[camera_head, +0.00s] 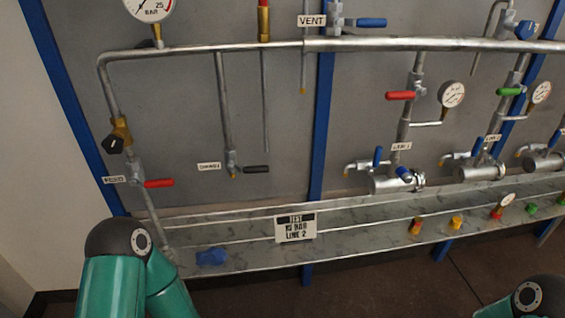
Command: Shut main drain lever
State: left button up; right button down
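A black lever (256,169) sits on a small valve (233,166) at the foot of a vertical pipe, left of centre. It points right, crosswise to that pipe. The white tag (208,166) beside it is too blurred to read surely, but may say drain. Further left, a red lever (158,183) lies crosswise to another pipe, by a second blurred tag (115,180). Neither of my grippers is in view. Only green and black links of my arms show, at the bottom left and bottom right, apart from both levers.
A blue lever (371,22) marked vent is at the top. Right of centre are a red lever (401,96), a green lever (510,91) and gauges (451,94). A ledge (350,238) below bears a blue object (212,257), a sign (295,227) and small coloured fittings.

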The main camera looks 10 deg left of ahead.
aim_at(258, 168)
jog(key=u, duration=0.15)
jog(key=i, duration=1)
jog(key=u, duration=0.5)
